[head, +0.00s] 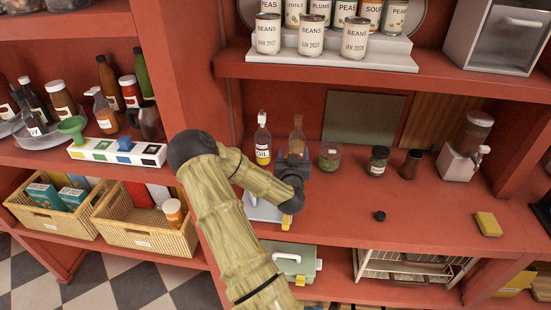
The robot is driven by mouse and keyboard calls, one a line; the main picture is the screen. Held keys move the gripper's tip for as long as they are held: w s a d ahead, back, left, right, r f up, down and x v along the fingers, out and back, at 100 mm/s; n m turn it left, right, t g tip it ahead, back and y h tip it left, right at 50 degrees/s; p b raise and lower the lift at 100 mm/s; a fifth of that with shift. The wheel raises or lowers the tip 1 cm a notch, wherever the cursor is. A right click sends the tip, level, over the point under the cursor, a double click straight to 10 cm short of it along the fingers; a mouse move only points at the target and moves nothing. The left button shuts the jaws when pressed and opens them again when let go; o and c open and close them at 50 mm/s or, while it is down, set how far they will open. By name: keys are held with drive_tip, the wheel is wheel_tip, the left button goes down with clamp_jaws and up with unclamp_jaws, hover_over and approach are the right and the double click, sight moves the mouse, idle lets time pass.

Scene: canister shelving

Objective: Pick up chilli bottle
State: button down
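No label reading chilli is legible. A bottle with orange-brown contents (297,133) stands on the middle shelf, right of a bottle labelled oil (263,147); it may be the chilli bottle. A red bottle with a white cap (130,91) on the left shelf is another candidate. My gripper (293,163) is dark and reaches over the middle shelf, in front of the orange-brown bottle, hiding its lower part. I cannot tell if it touches the bottle, or whether its fingers are open or shut.
A green-filled jar (329,160), a dark jar (377,162), a brown grinder (411,164) and a dispenser (462,162) stand to the right. Cans (311,37) stand above. The middle shelf's front is mostly clear.

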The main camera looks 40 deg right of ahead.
drive_tip(key=s+d+b, duration=0.3)
drive_tip(key=s+d, duration=0.3)
drive_tip(key=s, duration=0.1)
drive_tip(key=shift+s+d, duration=0.25)
drive_tip(key=shift+s, duration=0.05)
drive_tip(key=shift+r, duration=0.15)
